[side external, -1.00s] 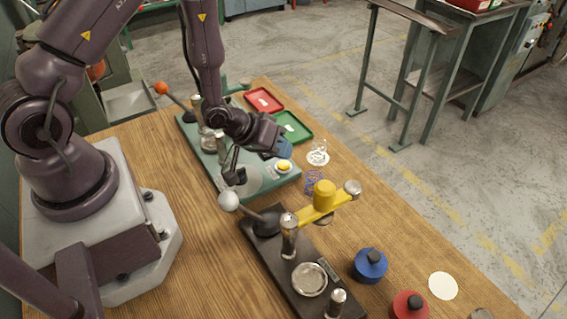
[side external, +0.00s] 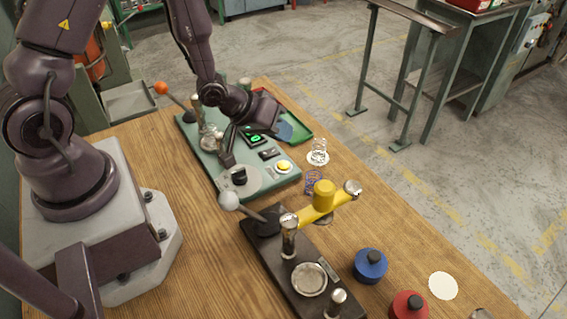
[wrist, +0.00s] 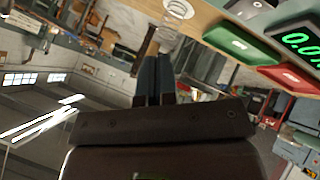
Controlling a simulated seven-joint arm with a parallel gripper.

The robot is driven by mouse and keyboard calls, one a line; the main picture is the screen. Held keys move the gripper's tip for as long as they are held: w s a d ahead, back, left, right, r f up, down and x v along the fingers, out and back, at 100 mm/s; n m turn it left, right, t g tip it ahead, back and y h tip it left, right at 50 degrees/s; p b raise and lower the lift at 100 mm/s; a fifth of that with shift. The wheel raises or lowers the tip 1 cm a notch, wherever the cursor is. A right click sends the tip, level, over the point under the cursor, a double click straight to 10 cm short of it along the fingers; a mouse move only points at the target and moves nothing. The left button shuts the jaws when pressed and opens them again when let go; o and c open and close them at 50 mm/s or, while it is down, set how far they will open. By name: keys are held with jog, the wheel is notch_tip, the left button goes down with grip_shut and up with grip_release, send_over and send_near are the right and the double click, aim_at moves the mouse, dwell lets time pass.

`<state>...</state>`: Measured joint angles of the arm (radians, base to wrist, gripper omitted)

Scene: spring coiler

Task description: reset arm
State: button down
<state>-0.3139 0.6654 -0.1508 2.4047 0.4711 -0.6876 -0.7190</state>
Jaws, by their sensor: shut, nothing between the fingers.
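My gripper (side external: 288,132) is above the far right part of the green coiler base (side external: 205,150), in front of the green tray (side external: 298,125). In the wrist view its two blue-grey fingers (wrist: 154,78) are pressed together with nothing between them. The base carries a lever with an orange knob (side external: 161,88), a lit green display (side external: 255,138), a yellow button (side external: 284,166) and a grey disc with a black knob (side external: 239,177). The display also shows in the wrist view (wrist: 298,42). My gripper touches none of these controls.
A pale spring (side external: 318,153) and a purple spring (side external: 314,182) stand on the wooden table. A dark fixture (side external: 275,262) with a white-knobbed lever (side external: 229,201) and yellow arm (side external: 325,206) is nearer. Blue (side external: 370,265) and red (side external: 409,306) knobbed weights stand at the right.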

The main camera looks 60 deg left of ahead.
jog(key=s+g, duration=0.1)
jog(key=s+a+f+m+g+y, duration=0.1)
jog(key=s+a+f+g, duration=0.1)
jog(key=s, duration=0.1)
jog(key=shift+f+m, duration=0.1)
jog(key=shift+m, duration=0.2)
jog(key=s+r+m, duration=0.1)
jog(key=s+r, duration=0.3)
jog(key=r, duration=0.5)
jog(key=s+d+r+m+y, duration=0.1)
jog(key=s+r, duration=0.4)
jog(key=r, duration=0.4)
jog(key=s+d+r+m, duration=0.1)
jog(key=s+r, duration=0.3)
jog(key=r, duration=0.6)
jog(key=shift+s+d+m+y, duration=0.15)
jog(key=shift+d+m+y, duration=0.05)
jog(key=shift+m+y, duration=0.2)
